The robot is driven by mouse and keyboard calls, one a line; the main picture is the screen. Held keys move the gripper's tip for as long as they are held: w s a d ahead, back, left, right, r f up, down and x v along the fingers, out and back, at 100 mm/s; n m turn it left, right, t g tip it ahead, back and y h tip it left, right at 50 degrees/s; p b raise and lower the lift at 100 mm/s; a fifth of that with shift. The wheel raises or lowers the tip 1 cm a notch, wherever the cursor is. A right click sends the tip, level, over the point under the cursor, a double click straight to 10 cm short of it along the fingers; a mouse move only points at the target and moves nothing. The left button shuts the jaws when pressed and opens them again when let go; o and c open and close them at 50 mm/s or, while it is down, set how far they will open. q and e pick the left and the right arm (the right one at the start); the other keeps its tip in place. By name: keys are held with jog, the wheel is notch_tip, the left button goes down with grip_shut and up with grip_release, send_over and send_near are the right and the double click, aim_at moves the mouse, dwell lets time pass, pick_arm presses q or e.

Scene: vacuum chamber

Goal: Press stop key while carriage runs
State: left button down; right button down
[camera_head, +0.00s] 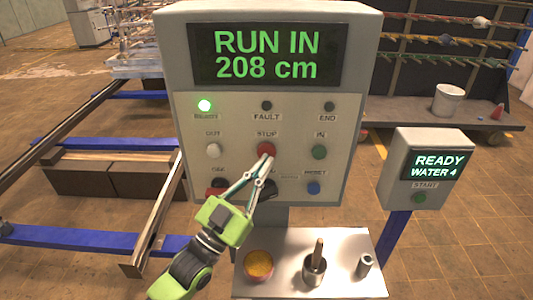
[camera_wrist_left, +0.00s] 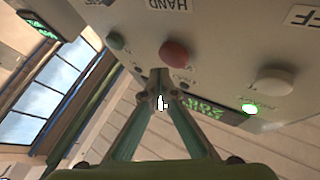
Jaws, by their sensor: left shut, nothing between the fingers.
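The red stop key (camera_head: 266,149) is in the middle of the grey control panel (camera_head: 350,110), under the label STOP. My left gripper (camera_head: 266,163) is shut and empty, with its tips just below the stop key in the head view. In the left wrist view the red key (camera_wrist_left: 174,54) is just beyond and right of the closed fingertips (camera_wrist_left: 159,78). I cannot tell whether they touch. The panel's display (camera_head: 266,55) reads RUN IN 208 cm in green. I cannot make out the carriage. My right gripper is not in view.
A white OUT key (camera_head: 213,150) and a green IN key (camera_head: 319,152) flank the stop key. A blue key (camera_head: 313,188) is lower right. The left lamp (camera_head: 204,105) is lit green. A smaller box (camera_head: 437,165) reading READY WATER 4 stands right. A shelf (camera_head: 300,235) sits below.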

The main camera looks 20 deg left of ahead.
pick_arm(q)
jog(key=shift+w, duration=0.15)
jog(key=shift+w+a, duration=0.15)
jog(key=shift+w, duration=0.1)
dwell(0.3)
jog(key=shift+w+a, duration=0.15)
jog(key=shift+w, duration=0.35)
dwell(0.7)
jog(key=shift+s, duration=0.1)
jog(key=shift+s+d, duration=0.25)
jog(key=shift+s, duration=0.55)
